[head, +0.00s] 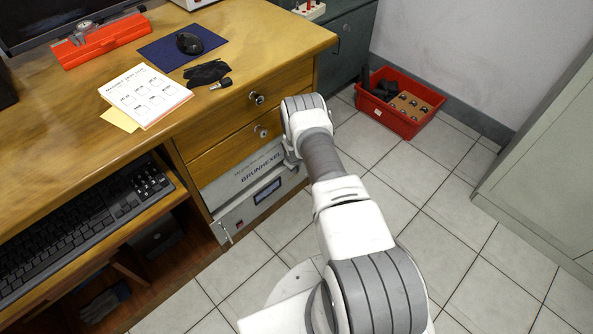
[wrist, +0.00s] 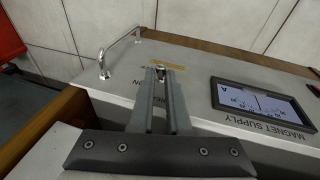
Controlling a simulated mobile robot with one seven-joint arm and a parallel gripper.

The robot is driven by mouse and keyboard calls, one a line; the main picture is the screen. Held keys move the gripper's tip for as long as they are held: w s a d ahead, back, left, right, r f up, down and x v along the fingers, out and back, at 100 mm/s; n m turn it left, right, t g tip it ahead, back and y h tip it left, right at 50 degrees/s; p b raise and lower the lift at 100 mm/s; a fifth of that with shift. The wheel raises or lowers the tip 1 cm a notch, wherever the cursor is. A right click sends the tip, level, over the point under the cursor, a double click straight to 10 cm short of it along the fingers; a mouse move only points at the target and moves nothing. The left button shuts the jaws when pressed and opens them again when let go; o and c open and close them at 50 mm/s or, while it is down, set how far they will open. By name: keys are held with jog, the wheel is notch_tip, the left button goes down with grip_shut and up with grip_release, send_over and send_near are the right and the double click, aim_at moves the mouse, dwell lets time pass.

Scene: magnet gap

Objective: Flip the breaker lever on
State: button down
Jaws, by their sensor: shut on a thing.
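The magnet supply is a grey panel in the wrist view (wrist: 200,72), with upside-down lettering and a lit meter screen. In the head view its front (head: 240,212) shows under the desk drawers. My gripper (wrist: 160,74) reaches to the panel, its two long fingers close together, shut on the breaker lever (wrist: 159,69). Only a small dark and metallic bit of the lever shows between the fingertips. An "ON" label is partly visible beside the fingers. Which way the lever is tilted cannot be told. In the head view my arm hides the gripper and lever.
A metal handle (wrist: 118,50) stands out from the panel near the fingers. The wooden desk (head: 70,150) and its drawers are above the unit. A red crate (head: 400,105) sits on the tiled floor at the back right. The floor right of my arm is clear.

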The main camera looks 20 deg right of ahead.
dwell(0.4)
jog(key=c, duration=0.9)
grip_release()
jog(key=p+v, duration=0.7)
jog(key=v, duration=1)
jog(key=shift+r, duration=0.2)
jog(key=shift+a, duration=0.1)
